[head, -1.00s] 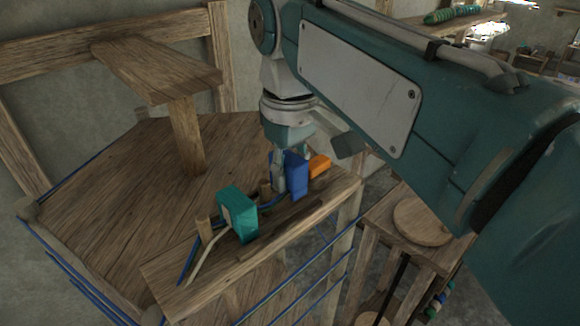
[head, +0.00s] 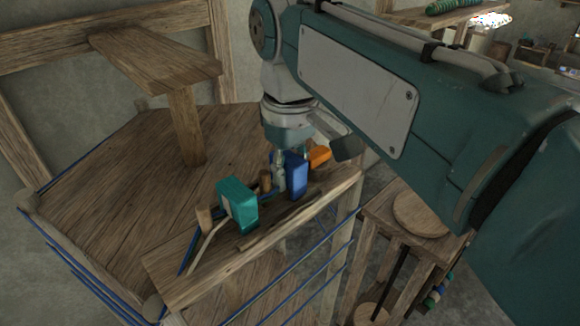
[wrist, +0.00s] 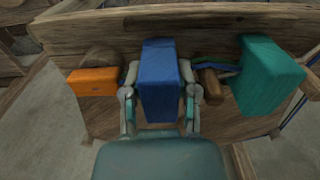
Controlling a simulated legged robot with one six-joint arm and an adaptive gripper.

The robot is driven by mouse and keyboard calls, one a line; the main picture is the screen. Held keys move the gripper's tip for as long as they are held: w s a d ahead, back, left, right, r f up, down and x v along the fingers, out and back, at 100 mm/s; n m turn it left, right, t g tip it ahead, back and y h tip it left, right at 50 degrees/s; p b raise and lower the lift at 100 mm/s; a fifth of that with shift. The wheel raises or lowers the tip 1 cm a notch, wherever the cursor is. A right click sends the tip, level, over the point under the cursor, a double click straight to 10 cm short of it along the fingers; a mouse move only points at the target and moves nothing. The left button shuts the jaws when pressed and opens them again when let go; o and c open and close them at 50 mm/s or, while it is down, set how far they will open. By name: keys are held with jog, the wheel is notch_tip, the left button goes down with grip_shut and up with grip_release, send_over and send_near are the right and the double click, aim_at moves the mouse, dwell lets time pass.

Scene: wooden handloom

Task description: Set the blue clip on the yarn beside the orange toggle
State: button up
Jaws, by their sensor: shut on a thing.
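The blue clip (head: 296,175) is a block standing at the loom's front rail, between the orange toggle and a teal block. My gripper (head: 289,170) is shut on it from above. In the wrist view the blue clip (wrist: 160,82) sits between my two fingers (wrist: 160,100). The orange toggle (head: 319,156) is just beyond it, and in the wrist view the toggle (wrist: 93,82) lies left of the clip with a small gap. The blue yarn (wrist: 222,62) shows between the clip and the teal block; behind the clip it is hidden, so I cannot tell if the clip is around it.
The teal block (head: 238,203) sits on the rail nearby, between wooden pegs (head: 265,181). A wooden post with a flat top (head: 155,65) rises from the loom's deck. A stool (head: 420,215) stands to the right. The deck (head: 110,190) is mostly clear.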

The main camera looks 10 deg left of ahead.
aim_at(288, 158)
jog(key=o, duration=1.1)
jog(key=shift+d, duration=0.1)
jog(key=shift+o, duration=0.4)
jog(key=shift+r, duration=0.1)
jog(key=shift+o, duration=1)
jog(key=shift+a+r, duration=0.15)
jog(key=shift+r, duration=0.85)
jog(key=shift+a+r, duration=0.1)
jog(key=shift+r, duration=0.85)
jog(key=shift+d+r, duration=0.15)
jog(key=shift+r, duration=1.35)
jog(key=s+d+f+m+t, duration=0.2)
jog(key=s+d+f+m, duration=0.2)
jog(key=d+f, duration=0.6)
jog(key=s+d+f+m+t, duration=0.3)
jog(key=s+d+f+m, duration=0.1)
jog(key=d+f, duration=0.6)
jog(key=shift+f+m+t, duration=0.2)
jog(key=shift+m+t, duration=0.1)
jog(key=shift+m, duration=0.6)
